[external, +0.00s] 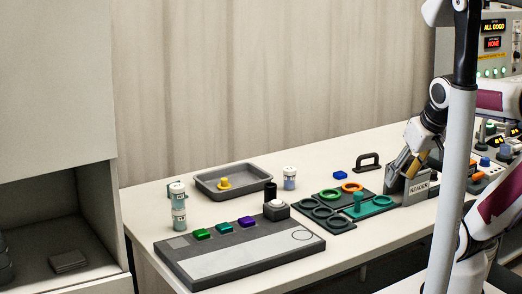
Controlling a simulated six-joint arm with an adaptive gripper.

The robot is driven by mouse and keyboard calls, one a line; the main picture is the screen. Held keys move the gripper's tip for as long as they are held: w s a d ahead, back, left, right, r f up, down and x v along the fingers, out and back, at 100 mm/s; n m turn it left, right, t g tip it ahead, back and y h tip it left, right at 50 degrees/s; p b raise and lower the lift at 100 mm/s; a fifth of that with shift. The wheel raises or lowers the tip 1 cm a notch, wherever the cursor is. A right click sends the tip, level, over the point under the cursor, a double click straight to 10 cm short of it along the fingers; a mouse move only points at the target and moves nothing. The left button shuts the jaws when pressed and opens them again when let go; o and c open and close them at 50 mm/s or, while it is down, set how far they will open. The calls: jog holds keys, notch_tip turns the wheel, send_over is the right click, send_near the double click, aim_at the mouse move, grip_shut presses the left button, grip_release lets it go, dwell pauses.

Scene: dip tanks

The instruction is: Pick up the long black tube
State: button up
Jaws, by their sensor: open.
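A black upright cylinder (270,191) stands on the table behind the white-topped button; it is the only black tube-like thing I can make out there, and its lower part is partly hidden. My gripper (402,170) is at the right of the table, pointing down beside the grey block labelled READER (419,189). It is open and well to the right of the black cylinder. Its fingertips are small and partly merge with the block, so contact there is unclear.
A dark panel (285,255) with coloured blocks lies in front. A pole (450,190) blocks part of the right side.

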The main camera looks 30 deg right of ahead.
jog(key=shift+w, duration=0.15)
jog(key=w+d+t, duration=0.2)
jog(key=w, duration=1.2)
jog(key=n+t+y, duration=0.2)
jog(key=n+t, duration=0.1)
jog(key=t, duration=0.1)
send_near(274, 186)
jog(key=d+r, duration=0.4)
jog(key=d, duration=0.2)
jog(key=shift+w+a+f+n+t+y, duration=0.3)
jog(key=shift+w+a+f+y, duration=0.25)
jog(key=shift+a+f, duration=0.5)
jog(key=shift+w+a+f+n+t+y, duration=0.35)
jog(key=shift+a+f+y, duration=0.4)
jog(key=shift+f, duration=0.6)
jog(key=shift+w+a+f+n+t+y, duration=0.2)
jog(key=shift+w+a+f+y, duration=0.35)
jog(key=shift+a+f, duration=0.55)
jog(key=shift+d+f, duration=0.15)
jog(key=shift+d, duration=0.05)
jog(key=shift+x, duration=1.25)
